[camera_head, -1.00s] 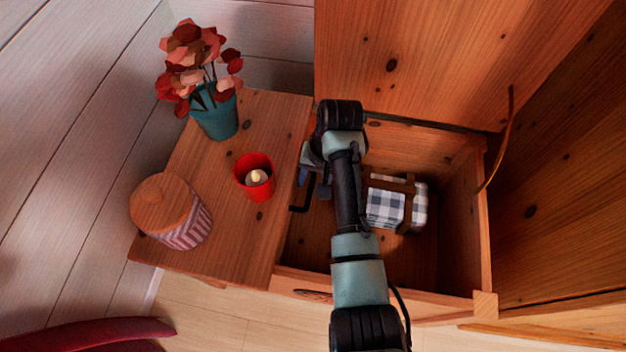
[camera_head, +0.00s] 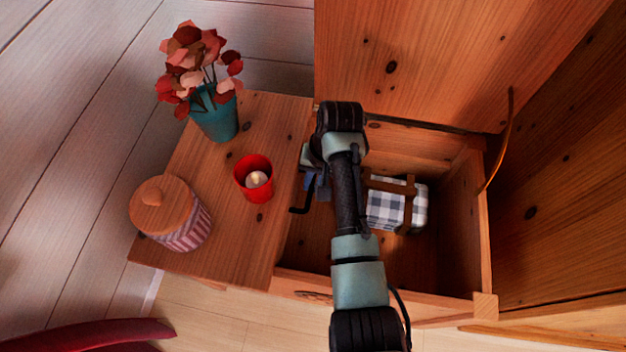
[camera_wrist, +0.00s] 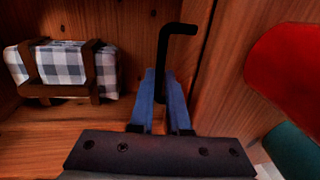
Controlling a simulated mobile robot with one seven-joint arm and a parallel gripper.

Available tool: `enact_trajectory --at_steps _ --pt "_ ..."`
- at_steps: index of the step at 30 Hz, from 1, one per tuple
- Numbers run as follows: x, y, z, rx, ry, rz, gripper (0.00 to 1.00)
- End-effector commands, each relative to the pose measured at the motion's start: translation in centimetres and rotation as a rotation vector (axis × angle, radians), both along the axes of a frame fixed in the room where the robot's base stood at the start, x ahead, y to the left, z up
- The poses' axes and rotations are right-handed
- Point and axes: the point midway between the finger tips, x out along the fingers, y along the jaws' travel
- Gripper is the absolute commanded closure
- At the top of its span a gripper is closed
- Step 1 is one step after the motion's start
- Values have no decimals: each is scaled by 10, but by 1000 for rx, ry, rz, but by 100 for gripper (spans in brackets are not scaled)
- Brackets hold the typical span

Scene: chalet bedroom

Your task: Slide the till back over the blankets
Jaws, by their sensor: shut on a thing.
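A flat wooden top (camera_head: 235,235) lies at the left of the open chest; it appears to be the till, though I cannot tell for sure. A black bent handle (camera_head: 299,209) shows at its right edge. My gripper (camera_head: 316,186) is shut on this handle, which stands up between the blue fingers in the wrist view (camera_wrist: 163,60) and bends right toward a wooden edge. The blankets (camera_head: 392,208), a blue-grey and white checked bundle with brown straps, lie on the chest floor, uncovered. They also show at the left in the wrist view (camera_wrist: 70,65). My arm hides part of the chest interior.
On the wooden top stand a red candle cup (camera_head: 254,178), a striped jar (camera_head: 178,225) with a wooden lid and a teal vase (camera_head: 216,118) of red flowers. The chest's raised lid (camera_head: 420,60) stands behind. A cord (camera_head: 508,140) hangs at the right.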

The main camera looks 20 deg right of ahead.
Motion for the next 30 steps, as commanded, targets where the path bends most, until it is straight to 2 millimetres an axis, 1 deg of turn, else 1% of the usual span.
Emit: enact_trajectory --at_steps 23,26,30 --pt "0 0 0 0 0 0 100" --pt "-1 -2 1 0 0 -1 100" --pt "-8 -12 3 1 1 -4 100"
